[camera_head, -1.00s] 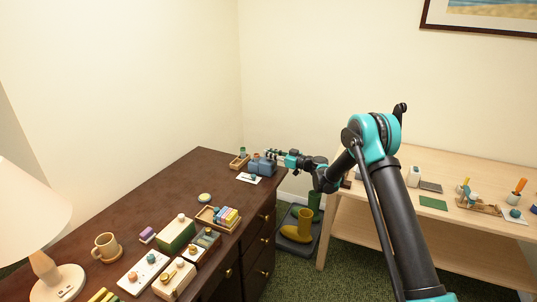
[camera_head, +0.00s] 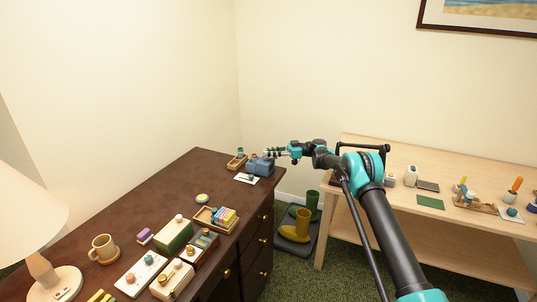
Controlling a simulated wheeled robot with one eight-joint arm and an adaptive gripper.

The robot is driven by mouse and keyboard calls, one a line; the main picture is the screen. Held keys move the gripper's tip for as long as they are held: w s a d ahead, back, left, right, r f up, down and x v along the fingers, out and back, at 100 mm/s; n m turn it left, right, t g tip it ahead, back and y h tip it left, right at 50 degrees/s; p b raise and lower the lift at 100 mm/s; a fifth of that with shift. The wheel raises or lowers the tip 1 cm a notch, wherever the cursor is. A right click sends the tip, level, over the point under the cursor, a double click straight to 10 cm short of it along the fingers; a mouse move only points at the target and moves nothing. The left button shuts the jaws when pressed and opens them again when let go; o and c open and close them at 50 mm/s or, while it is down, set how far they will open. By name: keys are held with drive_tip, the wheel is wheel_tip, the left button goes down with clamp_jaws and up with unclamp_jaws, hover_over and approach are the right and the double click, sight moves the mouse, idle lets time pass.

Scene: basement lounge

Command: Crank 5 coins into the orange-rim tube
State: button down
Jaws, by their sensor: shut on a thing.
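A blue-grey box-like machine (camera_head: 260,168) stands at the far right corner of the dark desk. A small tube with an orange-brown rim (camera_head: 254,156) shows at its top left. My gripper (camera_head: 268,153) reaches in from the right at the machine's top. It is shut on a small part there, which appears to be the crank; the fingers hide most of it. Coins are too small to make out. A wooden tray (camera_head: 235,165) with a teal-rimmed tube (camera_head: 240,152) sits left of the machine. A white card (camera_head: 241,179) with a teal item (camera_head: 251,177) lies in front.
A mug (camera_head: 103,248), a lamp (camera_head: 45,270), a green box (camera_head: 174,236) and a tray of coloured blocks (camera_head: 205,222) fill the near desk. The mid-desk is mostly clear.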

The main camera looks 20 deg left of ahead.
idle(0.6)
drive_tip(key=c, duration=1.5)
unclamp_jaws()
drive_tip(key=shift+a, duration=0.1)
drive_tip(key=shift+o, duration=0.2)
drive_tip(key=v, duration=0.7)
drive_tip(key=shift+w+g, duration=0.2)
drive_tip(key=shift+g, duration=0.1)
drive_tip(key=shift+d, duration=0.2)
